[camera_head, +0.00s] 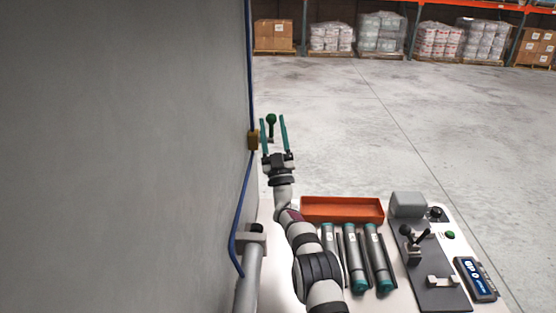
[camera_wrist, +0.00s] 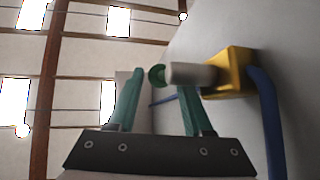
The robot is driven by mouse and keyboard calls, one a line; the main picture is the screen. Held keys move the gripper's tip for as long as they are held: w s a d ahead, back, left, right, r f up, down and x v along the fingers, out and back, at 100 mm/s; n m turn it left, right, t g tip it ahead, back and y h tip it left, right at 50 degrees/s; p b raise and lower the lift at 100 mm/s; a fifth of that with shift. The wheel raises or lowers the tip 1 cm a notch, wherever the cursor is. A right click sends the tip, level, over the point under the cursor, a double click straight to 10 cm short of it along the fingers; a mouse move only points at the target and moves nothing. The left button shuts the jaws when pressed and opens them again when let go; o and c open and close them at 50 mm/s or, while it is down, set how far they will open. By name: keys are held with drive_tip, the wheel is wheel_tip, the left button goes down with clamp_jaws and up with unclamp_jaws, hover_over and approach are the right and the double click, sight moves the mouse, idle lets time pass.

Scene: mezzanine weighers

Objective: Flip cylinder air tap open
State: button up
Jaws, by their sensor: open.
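The air tap has a brass body (camera_head: 253,140) on the blue pipe along the grey wall at left. Its green-tipped handle (camera_head: 271,119) shows between my gripper's fingers in the head view. In the wrist view the brass body (camera_wrist: 236,68) is at right, and a pale grey lever (camera_wrist: 190,74) runs left from it to a round green end (camera_wrist: 156,74). My gripper (camera_head: 273,121) is open, with green fingers at either side of the handle's end. In the wrist view the lever overlaps the tip of the right finger; I cannot tell whether they touch.
The wall (camera_head: 130,150) stands close at my gripper's left. Below is a white worktop with an orange tray (camera_head: 342,209), several grey cylinders with teal ends (camera_head: 353,260), and a dark panel (camera_head: 433,270) with a lever. The floor to the right is clear. Pallets stand far back.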

drive_tip(key=v, duration=1.3)
drive_tip(key=shift+s+f, duration=0.2)
drive_tip(key=shift+s, duration=0.05)
drive_tip(key=shift+d, duration=0.1)
drive_tip(key=shift+c, duration=0.2)
wheel_tip(320, 180, up, 8)
drive_tip(key=w+d+g+y, duration=0.2)
drive_tip(key=g+y, duration=0.2)
drive_tip(key=s+d+r+m+g+h, duration=0.1)
drive_tip(key=s+d+g, duration=0.25)
drive_tip(key=g, duration=0.35)
drive_tip(key=x, duration=1.4)
drive_tip(key=shift+w+a+r, duration=0.1)
drive_tip(key=shift+w+a, duration=0.05)
drive_tip(key=shift+a, duration=0.2)
